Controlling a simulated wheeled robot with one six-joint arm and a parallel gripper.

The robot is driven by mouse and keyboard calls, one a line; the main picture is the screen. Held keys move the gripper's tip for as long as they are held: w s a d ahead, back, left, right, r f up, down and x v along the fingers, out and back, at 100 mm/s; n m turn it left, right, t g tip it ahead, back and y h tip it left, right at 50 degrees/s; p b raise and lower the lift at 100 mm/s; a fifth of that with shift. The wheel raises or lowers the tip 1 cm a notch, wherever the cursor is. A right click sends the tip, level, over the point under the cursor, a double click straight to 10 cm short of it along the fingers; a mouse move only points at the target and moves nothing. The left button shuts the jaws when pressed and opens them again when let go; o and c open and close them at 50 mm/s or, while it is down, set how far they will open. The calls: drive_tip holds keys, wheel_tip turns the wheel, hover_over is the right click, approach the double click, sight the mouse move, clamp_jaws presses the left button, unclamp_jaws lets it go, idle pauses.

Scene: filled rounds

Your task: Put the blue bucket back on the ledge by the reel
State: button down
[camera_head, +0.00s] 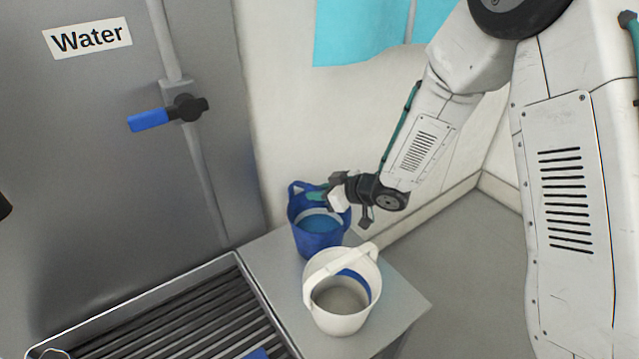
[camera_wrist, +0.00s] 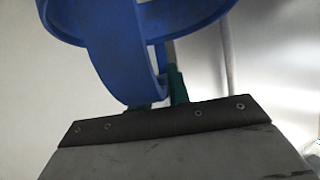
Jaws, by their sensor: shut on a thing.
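The blue bucket (camera_head: 312,241) is upright at the back of the grey ledge (camera_head: 405,298), with light blue contents showing inside. My gripper (camera_head: 325,194) is at its rim and handle, shut on the handle. In the wrist view the blue handle strap (camera_wrist: 120,60) runs down between my green fingertips (camera_wrist: 165,95), and part of the bucket shows at the top. I cannot tell if the bucket's base touches the ledge. I cannot make out a reel.
A white bucket (camera_head: 340,322) with a raised handle stands on the ledge in front of the blue one. A slatted metal tray (camera_head: 145,299) lies to the left. A grey tank marked "Water" (camera_head: 88,38) with a blue-handled valve (camera_head: 150,120) rises behind. The ledge's right side is clear.

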idle(0.3)
drive_tip(key=c, duration=1.3)
unclamp_jaws()
drive_tip(key=shift+f, duration=0.15)
